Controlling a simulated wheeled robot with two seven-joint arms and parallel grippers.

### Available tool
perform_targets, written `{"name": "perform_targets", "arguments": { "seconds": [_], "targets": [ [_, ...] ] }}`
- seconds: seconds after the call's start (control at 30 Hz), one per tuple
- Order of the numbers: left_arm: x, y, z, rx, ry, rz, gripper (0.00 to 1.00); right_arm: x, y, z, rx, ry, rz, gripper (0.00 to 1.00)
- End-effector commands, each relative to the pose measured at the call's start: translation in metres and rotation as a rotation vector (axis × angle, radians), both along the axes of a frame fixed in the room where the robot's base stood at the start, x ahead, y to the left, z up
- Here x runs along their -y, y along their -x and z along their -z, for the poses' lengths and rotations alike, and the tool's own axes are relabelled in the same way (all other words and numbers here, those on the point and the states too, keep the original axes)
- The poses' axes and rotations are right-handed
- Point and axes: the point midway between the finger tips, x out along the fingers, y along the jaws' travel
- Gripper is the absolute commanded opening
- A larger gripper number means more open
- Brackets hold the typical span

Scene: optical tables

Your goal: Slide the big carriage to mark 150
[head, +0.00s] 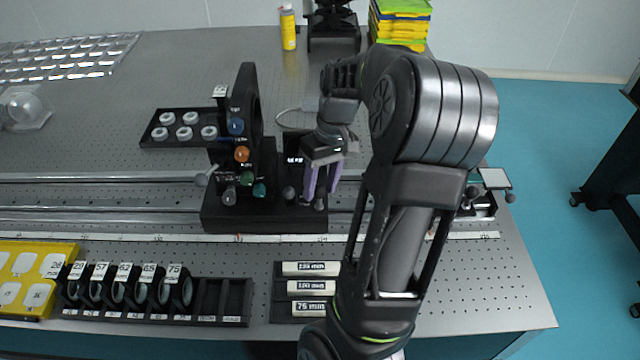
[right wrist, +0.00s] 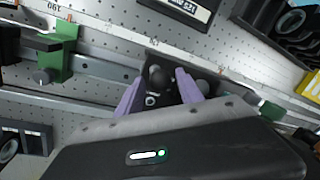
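The big carriage (head: 223,220) is a wide black block on the rail left of centre. It bears a tall black plate with a ring and several coloured knobs. My right gripper (head: 321,198) points down at the carriage's right end. Its purple fingers stand apart on either side of a dark knob, which shows between them in the right wrist view (right wrist: 157,76). I see no clear contact with the knob. A white scale strip (head: 180,238) runs along the front of the rail; its numbers are too small to read in the head view. My left gripper is out of view.
The rail (head: 120,215) is clear left of the carriage. A green holder (right wrist: 62,52) shows on the rail in the right wrist view. A lens rack (head: 232,302) and labelled boxes (head: 306,288) lie in front. A tray of white rings (head: 153,137) stands behind.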

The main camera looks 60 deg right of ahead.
Motion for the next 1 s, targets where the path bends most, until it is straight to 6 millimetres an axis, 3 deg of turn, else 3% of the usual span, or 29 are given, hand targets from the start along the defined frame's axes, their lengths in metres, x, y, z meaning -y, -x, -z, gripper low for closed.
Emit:
{"name": "perform_targets", "arguments": {
  "seconds": [0.47,0.8,1.0],
  "targets": [
    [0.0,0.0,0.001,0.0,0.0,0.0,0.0,0.001,0.0,-0.007,0.002,0.001,0.0,0.52],
    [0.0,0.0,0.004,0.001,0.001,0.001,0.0,0.011,0.003,-0.057,0.003,0.002,0.0,0.52],
    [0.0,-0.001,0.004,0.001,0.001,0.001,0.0,0.014,0.005,-0.075,0.001,0.0,0.0,0.52]
  ]
}}
